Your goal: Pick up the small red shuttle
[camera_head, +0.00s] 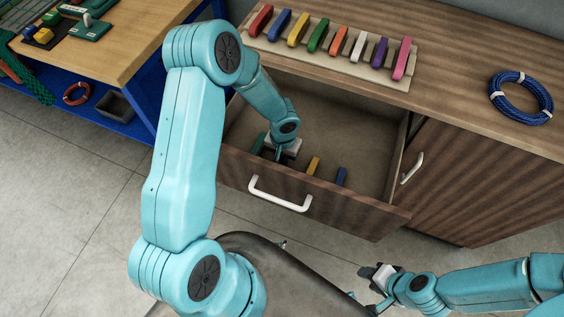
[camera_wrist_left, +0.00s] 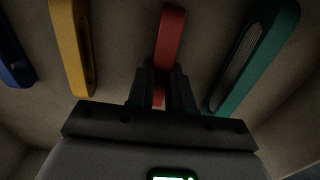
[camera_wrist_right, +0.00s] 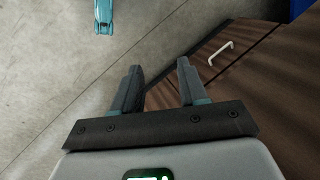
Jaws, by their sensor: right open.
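The small red shuttle (camera_wrist_left: 170,38) is in the open drawer (camera_head: 353,184), under my left gripper. In the left wrist view it runs between the two fingers. My left gripper (camera_wrist_left: 161,85) reaches down into the drawer, its fingers closed in on both sides of the shuttle. Whether the shuttle is clear of the drawer floor I cannot tell. In the head view the shuttle is hidden by my gripper (camera_head: 279,153). My right gripper (camera_wrist_right: 160,75) is open and empty, away from the drawer; it also shows in the head view (camera_head: 368,277).
A green shuttle (camera_wrist_left: 252,60) lies right of the red one; a yellow (camera_wrist_left: 74,45) and a blue shuttle (camera_wrist_left: 14,58) lie left. Several larger coloured shuttles stand on a board (camera_head: 300,56) on the cabinet top. A blue rope coil (camera_head: 521,118) lies at right.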

